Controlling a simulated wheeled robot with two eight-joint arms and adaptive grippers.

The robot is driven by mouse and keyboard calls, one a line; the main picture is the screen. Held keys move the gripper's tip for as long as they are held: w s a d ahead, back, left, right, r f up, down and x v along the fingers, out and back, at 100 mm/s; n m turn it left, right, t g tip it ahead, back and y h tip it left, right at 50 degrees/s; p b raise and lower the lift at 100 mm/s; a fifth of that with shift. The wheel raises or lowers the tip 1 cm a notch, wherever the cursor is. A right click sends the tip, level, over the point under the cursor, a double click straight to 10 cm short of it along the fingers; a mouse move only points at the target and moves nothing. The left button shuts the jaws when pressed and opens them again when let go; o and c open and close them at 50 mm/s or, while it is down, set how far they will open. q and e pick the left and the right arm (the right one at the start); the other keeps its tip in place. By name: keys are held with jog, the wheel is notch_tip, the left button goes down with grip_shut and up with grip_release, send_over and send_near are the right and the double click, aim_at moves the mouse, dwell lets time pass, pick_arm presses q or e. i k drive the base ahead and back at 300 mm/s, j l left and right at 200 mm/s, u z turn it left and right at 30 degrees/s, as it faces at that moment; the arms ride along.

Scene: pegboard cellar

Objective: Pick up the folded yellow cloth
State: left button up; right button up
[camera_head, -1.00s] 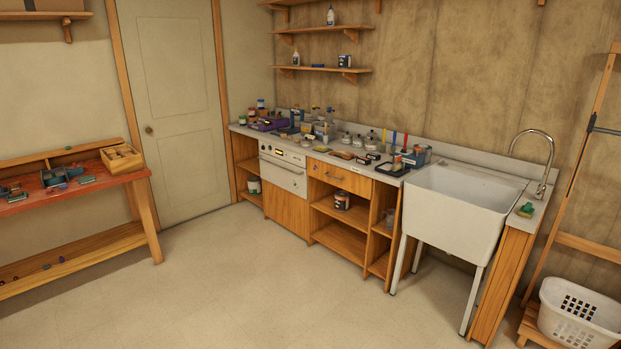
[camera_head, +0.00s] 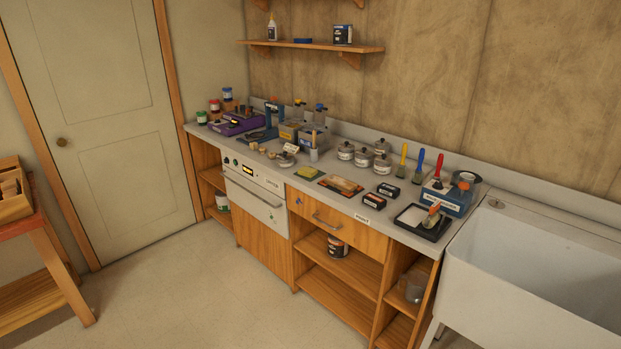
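A small flat yellow-green piece that looks like the folded yellow cloth (camera_head: 309,173) lies on the grey counter (camera_head: 330,158), near its front edge. It sits left of a brown flat item and above the left end of the drawer. Nothing covers it. Neither of my grippers shows in the head view.
Several metal tins (camera_head: 363,157) stand behind the cloth. A brown sanding-type sheet (camera_head: 340,185) lies to its right, and a black tray (camera_head: 421,222) farther right. A white sink (camera_head: 530,270) is at the right. The floor (camera_head: 230,305) before the cabinets is clear.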

aim_at(309, 172)
jog(key=i+j, duration=0.2)
jog(key=i, duration=0.3)
jog(key=i+j+z, duration=0.1)
jog(key=i, duration=0.35)
jog(key=i+j, duration=0.3)
jog(key=i, duration=0.15)
jog(key=i+j+z, duration=0.1)
jog(key=i+j, duration=0.15)
jog(key=i, duration=0.25)
jog(key=i+j, duration=0.25)
jog(key=i, duration=0.2)
jog(key=l+z, duration=0.05)
